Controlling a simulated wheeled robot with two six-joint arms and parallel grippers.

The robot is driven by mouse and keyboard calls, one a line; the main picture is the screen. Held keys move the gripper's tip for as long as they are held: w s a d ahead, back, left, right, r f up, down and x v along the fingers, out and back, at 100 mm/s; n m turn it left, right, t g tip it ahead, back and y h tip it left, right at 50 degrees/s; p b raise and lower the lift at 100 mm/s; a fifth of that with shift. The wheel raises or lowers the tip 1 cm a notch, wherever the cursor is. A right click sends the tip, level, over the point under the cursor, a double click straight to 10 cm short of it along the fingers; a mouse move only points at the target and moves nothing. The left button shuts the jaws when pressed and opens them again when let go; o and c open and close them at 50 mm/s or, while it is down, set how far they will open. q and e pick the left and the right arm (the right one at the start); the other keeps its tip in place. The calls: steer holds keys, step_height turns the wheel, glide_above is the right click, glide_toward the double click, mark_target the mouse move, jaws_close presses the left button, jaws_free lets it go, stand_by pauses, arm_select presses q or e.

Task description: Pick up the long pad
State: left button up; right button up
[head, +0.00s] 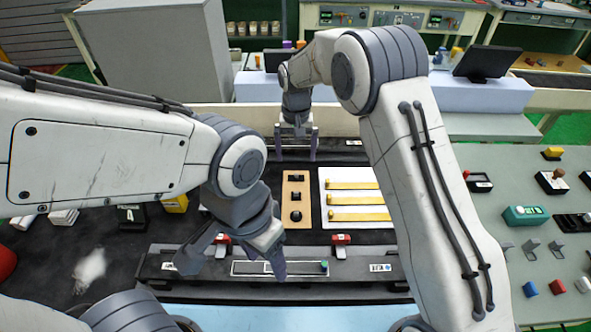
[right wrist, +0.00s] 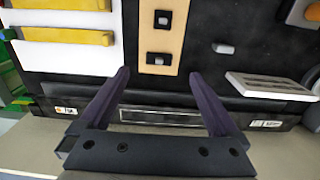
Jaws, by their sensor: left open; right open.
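I cannot tell for certain which thing is the long pad. A pale, flat, ridged slab (right wrist: 270,86) lies at the right in the right wrist view, and my left arm seems to hide it in the head view. A dark strip inside a white outline (right wrist: 160,116) lies on the far rail, partly behind my right fingers. My right gripper (head: 297,155) is open and empty over the far side of the black table; it also shows in the right wrist view (right wrist: 158,76). My left gripper (head: 232,265) is open and empty above the near rail (head: 350,268).
A wooden board with several black clips (head: 296,200) lies beside a white board with yellow bars (head: 325,180). Two red clamps (head: 341,240) sit on the near rail. At the right, a green table (head: 500,215) holds several small parts. Two monitors stand behind.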

mark_target(296, 180)
step_height(296, 180, down, 3)
steer(key=shift+d+f+p, duration=0.1)
steer(key=shift+p, duration=0.2)
step_height(296, 180, down, 5)
steer(key=shift+w+r+p, duration=0.1)
steer(key=shift+w+p, duration=0.05)
steer(key=shift+p, duration=1)
steer(key=shift+f, duration=0.3)
steer(key=c, duration=1.3)
